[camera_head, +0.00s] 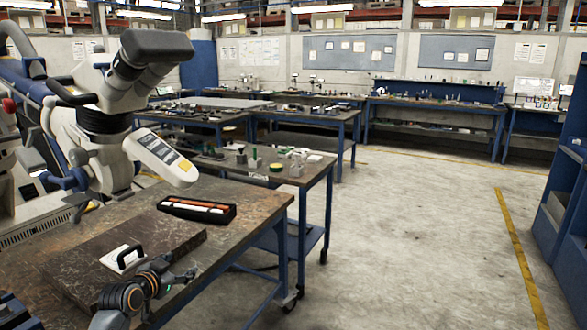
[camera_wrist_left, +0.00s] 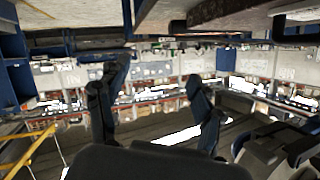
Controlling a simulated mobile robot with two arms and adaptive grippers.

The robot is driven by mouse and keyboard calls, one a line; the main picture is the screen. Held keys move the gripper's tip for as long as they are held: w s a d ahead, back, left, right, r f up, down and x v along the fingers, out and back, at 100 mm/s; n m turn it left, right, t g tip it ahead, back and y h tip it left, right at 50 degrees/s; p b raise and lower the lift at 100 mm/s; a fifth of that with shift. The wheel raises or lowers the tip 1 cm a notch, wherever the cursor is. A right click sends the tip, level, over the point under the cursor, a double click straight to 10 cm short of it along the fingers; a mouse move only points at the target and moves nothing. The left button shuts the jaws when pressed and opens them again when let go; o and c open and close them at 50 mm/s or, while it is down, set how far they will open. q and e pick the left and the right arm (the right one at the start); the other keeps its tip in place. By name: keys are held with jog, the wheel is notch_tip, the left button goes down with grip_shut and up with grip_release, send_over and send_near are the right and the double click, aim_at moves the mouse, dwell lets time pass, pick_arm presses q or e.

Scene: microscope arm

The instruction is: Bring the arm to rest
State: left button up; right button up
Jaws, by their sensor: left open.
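The microscope arm, a large white and blue stand, fills the left of the head view. Its white head (camera_head: 125,90) carries black eyepieces (camera_head: 155,48) and a white boxy end (camera_head: 160,157) that hangs over the workbench. A black handle (camera_head: 73,97) sticks out on its left side. My left gripper (camera_head: 190,273) is low over the front of the bench, below and apart from the microscope head. In the left wrist view, which is upside down, the two dark fingers of this gripper (camera_wrist_left: 160,75) stand wide apart with nothing between them. My right gripper is not in view.
A white plate with a black handle (camera_head: 122,262) lies on a dark stone slab (camera_head: 70,262), close to my left gripper. A black tray (camera_head: 197,215) with orange and white items lies behind it. The bench (camera_head: 258,203) ends at the right; open floor (camera_head: 400,230) lies beyond.

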pick_arm(q)
jog(key=w+a+r+n+t+y, duration=0.25)
jog(key=a+r+t, duration=0.25)
jog(key=r, duration=0.4)
jog(key=s+d+f+g, duration=0.15)
jog(key=s+f, duration=0.35)
jog(key=f, duration=0.7)
jog(key=s+d+f+g, duration=0.1)
jog(key=s+f+g, duration=0.3)
jog(key=f, duration=0.9)
jog(key=s+d+f+g, duration=0.1)
jog(key=s+f, duration=0.4)
jog(key=f, duration=0.7)
jog(key=s+d+f+g, duration=0.3)
jog(key=s+f+g, duration=0.2)
jog(key=s+f, duration=1.35)
jog(key=s+d+f+g, duration=0.2)
jog(key=s+f, duration=0.2)
jog(key=s, duration=0.8)
jog(key=s+d+f+g, duration=0.1)
jog(key=s+f, duration=0.3)
jog(key=s, duration=0.8)
jog(key=s+d+f+g, duration=0.2)
jog(key=s+f+g, duration=0.1)
jog(key=s, duration=0.9)
jog(key=shift+s+d+f+n, duration=0.25)
jog(key=shift+d+f+n, duration=0.05)
jog(key=shift+f+n, duration=0.15)
